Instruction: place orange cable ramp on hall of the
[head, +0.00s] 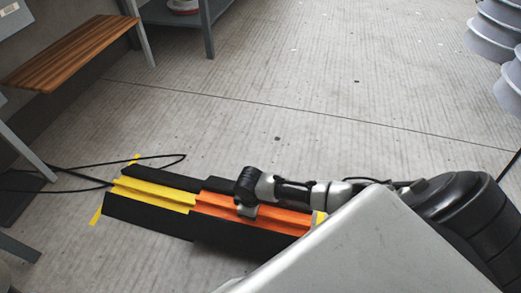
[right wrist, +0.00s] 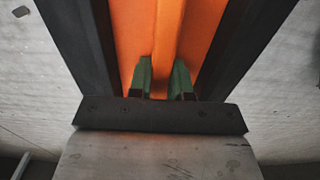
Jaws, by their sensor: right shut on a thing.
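The orange cable ramp (head: 285,219), with black sloped sides, lies on the floor, end to end with a yellow cable ramp (head: 152,193) on its left. Whether the two ends touch or overlap slightly I cannot tell. My right gripper (head: 246,211) reaches over the orange ramp from the right. In the right wrist view, its two green fingertips (right wrist: 163,78) are shut on the raised middle ridge of the orange ramp (right wrist: 160,28). My arm hides part of the ramp's far side. My left gripper is in neither view.
Yellow tape marks (head: 95,217) show on the floor around the ramps. A black cable (head: 80,167) loops on the floor at the left. A wooden bench (head: 75,50) and a grey shelf leg (head: 208,35) stand at the upper left. Grey stacked shapes (head: 497,35) stand at the right. The middle floor is clear.

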